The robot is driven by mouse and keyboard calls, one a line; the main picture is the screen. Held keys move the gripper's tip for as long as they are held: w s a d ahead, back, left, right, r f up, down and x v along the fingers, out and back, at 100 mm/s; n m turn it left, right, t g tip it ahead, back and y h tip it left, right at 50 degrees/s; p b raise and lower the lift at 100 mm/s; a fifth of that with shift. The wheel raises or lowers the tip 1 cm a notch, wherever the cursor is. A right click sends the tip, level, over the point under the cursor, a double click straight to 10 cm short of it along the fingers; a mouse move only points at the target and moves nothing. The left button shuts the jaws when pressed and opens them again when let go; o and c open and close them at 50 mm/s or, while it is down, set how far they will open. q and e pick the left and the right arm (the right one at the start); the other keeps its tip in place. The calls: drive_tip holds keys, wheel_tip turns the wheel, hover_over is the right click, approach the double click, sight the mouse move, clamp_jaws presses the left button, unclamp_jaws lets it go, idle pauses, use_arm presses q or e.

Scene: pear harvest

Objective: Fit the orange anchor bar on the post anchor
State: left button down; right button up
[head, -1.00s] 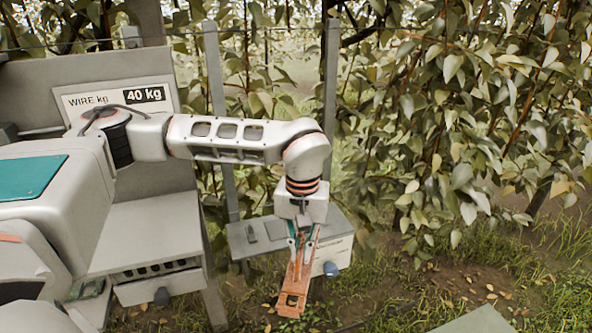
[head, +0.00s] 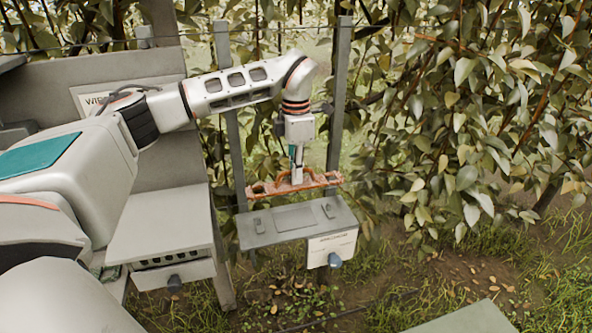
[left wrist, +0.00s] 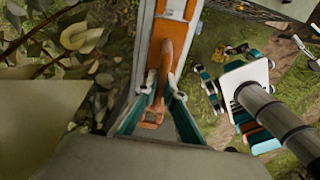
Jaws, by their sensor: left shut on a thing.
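The orange anchor bar (head: 325,181) lies roughly level, crosswise in the head view. It also shows in the left wrist view (left wrist: 178,45), running away between the fingers. My left gripper (head: 297,178) points down and is shut on the bar's middle, around its raised handle. In the left wrist view its teal fingers (left wrist: 160,105) close on the orange handle. The post anchor looks to be the grey box (head: 290,221) between two posts, with small fittings on its top. The bar is just above its back edge; contact cannot be told. My right gripper is not in view.
Two grey posts (head: 231,120) and (head: 340,100) stand behind the box. A grey cabinet (head: 160,222) with a blue-grey knob is to the left. Leafy branches (head: 470,110) fill the right. A grey surface (head: 465,320) shows at the bottom right.

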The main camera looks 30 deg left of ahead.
use_arm(q)
wheel_tip(320, 180, down, 6)
drive_tip(key=shift+f, duration=0.15)
idle(0.7)
drive_tip(key=shift+f, duration=0.25)
idle(1.5)
drive_tip(key=shift+f, duration=0.35)
drive_tip(key=shift+f, duration=0.35)
drive_tip(key=shift+f+b, duration=0.25)
drive_tip(key=shift+b, duration=0.05)
drive_tip(key=shift+f, duration=1.1)
idle(2.1)
drive_tip(key=c, duration=2.1)
unclamp_jaws()
drive_tip(key=shift+r, duration=0.1)
